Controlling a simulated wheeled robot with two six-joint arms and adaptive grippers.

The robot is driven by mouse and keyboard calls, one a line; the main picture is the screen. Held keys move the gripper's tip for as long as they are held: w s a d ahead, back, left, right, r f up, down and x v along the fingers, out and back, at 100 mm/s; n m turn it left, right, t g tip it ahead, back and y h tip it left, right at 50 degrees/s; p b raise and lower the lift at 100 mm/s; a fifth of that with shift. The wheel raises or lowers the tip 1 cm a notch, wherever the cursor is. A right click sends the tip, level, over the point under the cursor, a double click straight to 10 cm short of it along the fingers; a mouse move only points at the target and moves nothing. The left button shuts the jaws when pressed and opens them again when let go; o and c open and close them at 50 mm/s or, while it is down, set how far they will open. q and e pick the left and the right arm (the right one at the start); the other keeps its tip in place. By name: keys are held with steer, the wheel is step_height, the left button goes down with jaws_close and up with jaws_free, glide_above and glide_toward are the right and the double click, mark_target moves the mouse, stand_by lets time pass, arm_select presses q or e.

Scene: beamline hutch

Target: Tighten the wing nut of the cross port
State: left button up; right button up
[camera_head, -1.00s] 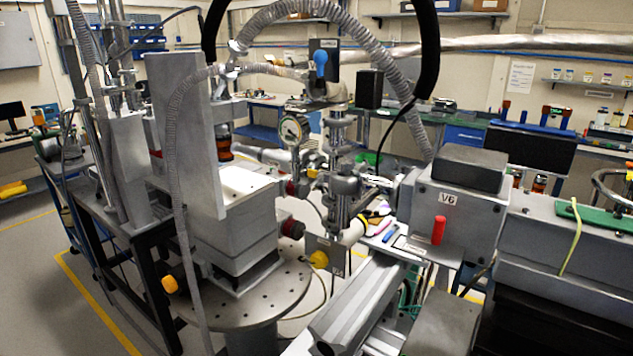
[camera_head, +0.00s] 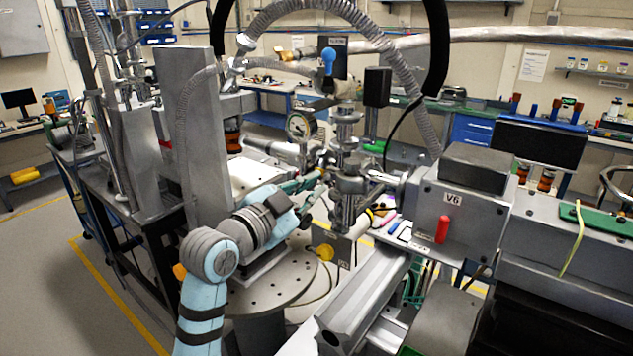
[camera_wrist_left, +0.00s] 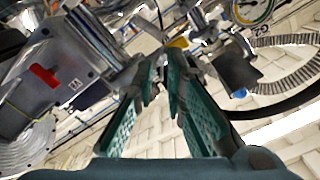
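The metal cross port (camera_head: 346,185) stands in the middle of the head view, a vertical steel body with clamped flanges. My left gripper (camera_head: 322,172) reaches it from the left, its teal fingertips close beside the cross. I cannot tell from here whether they touch. In the left wrist view the two teal fingers (camera_wrist_left: 166,62) stand apart with a narrow gap and nothing clearly held. A small gold-yellow part (camera_wrist_left: 178,43), perhaps the wing nut, shows just beyond the tips. In the head view the wing nut is too small or hidden to make out. My right gripper is out of view.
A round gauge (camera_head: 301,126) sits just left of the cross. The grey V6 box (camera_head: 463,207) with a red handle stands close on the right. A corrugated hose (camera_head: 400,70) arches overhead. The perforated round table (camera_head: 285,287) lies below my left arm.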

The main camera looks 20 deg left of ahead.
arm_select(q)
steer(key=shift+x, duration=1)
steer(key=shift+a, duration=0.1)
steer(key=shift+w, duration=0.1)
jaws_close()
